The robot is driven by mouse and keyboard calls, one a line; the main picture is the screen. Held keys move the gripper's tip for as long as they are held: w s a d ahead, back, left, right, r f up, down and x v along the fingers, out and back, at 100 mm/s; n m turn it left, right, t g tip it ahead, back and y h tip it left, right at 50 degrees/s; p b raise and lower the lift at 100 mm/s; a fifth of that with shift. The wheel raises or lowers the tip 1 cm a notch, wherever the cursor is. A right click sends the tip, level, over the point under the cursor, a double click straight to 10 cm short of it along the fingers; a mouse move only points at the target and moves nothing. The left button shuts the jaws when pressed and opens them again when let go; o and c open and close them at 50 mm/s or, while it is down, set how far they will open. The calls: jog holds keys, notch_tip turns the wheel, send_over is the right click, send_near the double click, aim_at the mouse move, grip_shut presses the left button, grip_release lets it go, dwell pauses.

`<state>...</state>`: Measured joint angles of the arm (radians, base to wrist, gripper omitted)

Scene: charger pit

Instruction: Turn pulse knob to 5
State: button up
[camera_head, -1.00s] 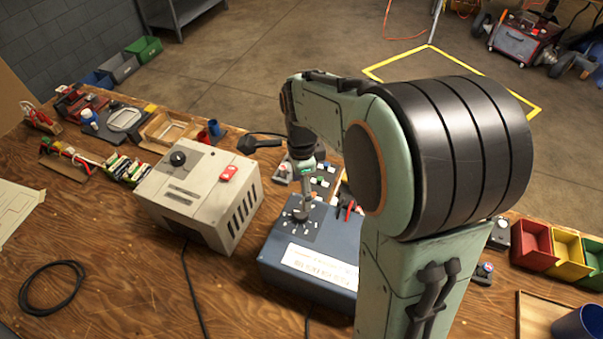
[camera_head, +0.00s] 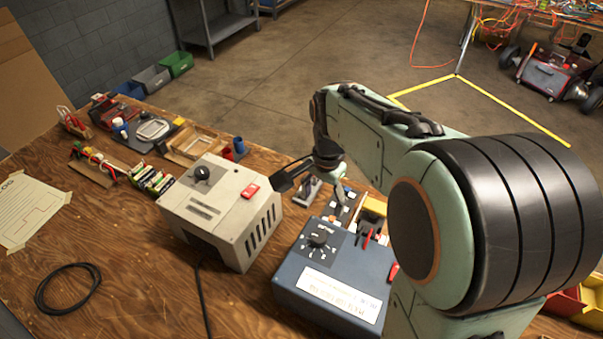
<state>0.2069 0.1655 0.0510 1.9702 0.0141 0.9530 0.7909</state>
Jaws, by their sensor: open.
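A dark blue box (camera_head: 290,265) stands on the wooden bench. Its top carries a black knob (camera_head: 318,239) on a dark dial plate with white marks around it. The marks and the knob's setting are too small to read. My gripper (camera_head: 341,193) is open and empty, apart from the knob, above and behind it in the picture.
A black cable coil (camera_head: 68,289) and a taped paper (camera_head: 27,210) lie at left. The bench between coil and beige box is clear. My arm hides the right side.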

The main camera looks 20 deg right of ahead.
aim_at(320, 235)
notch_tip(320, 235, down, 2)
jog(key=n, duration=0.3)
jog(key=shift+s+f+n, duration=0.1)
jog(key=shift+f+n, duration=0.05)
jog(key=shift+n, duration=0.15)
jog(key=shift+g, duration=0.3)
jog(key=f, duration=0.8)
jog(key=shift+s+a, duration=0.15)
jog(key=shift+s, duration=0.1)
